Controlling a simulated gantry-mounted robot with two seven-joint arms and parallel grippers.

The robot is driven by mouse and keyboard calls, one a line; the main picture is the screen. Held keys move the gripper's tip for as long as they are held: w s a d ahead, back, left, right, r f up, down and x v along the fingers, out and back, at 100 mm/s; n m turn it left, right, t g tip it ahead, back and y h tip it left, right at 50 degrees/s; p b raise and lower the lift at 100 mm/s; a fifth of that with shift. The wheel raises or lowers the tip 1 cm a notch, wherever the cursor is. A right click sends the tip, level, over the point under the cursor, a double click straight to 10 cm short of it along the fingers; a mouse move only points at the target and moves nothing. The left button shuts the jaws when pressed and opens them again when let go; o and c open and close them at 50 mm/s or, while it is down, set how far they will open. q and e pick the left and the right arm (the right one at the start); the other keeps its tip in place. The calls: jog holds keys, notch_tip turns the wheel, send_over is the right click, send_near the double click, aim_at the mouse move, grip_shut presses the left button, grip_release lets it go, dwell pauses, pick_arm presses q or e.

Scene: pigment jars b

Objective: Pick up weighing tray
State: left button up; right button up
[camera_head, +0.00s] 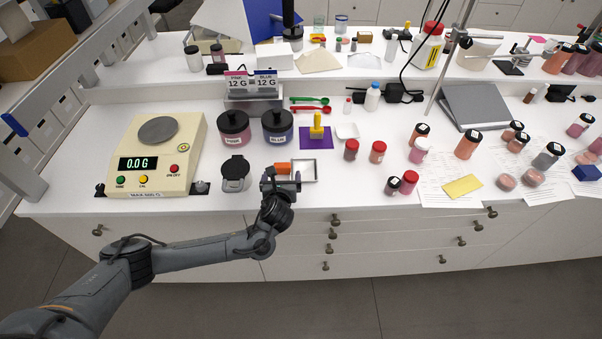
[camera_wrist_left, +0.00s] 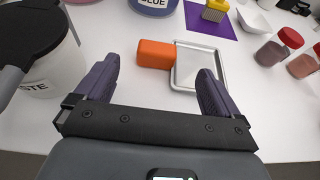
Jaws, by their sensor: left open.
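The weighing tray is a shallow silver metal tray (camera_head: 304,178) with an orange block-like handle (camera_head: 283,168) at its left side. It lies flat on the white bench near the front edge. In the left wrist view the tray (camera_wrist_left: 198,86) is ahead and right of centre, and the orange handle (camera_wrist_left: 155,54) is near the middle. My left gripper (camera_head: 281,182) is open and empty, just in front of the tray. In the wrist view its fingers (camera_wrist_left: 157,82) are spread wide, with the handle ahead of the gap and the right finger overlapping the tray's view. My right gripper is not in view.
A dark-lidded waste jar (camera_head: 235,174) stands close left of the gripper. The PINK jar (camera_head: 234,128) and BLUE jar (camera_head: 278,127) stand behind. A scale (camera_head: 185,165) reading 0.0 G is at left.

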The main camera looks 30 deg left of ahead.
aim_at(282, 166)
pick_arm(q)
jog(key=x, duration=0.3)
jog(key=shift+a+f, duration=0.1)
jog(key=shift+b+x, duration=0.8)
jog(key=shift+x, duration=1.8)
jog(key=shift+a, duration=0.1)
jog(key=shift+c, duration=0.4)
jog(key=c, duration=1.2)
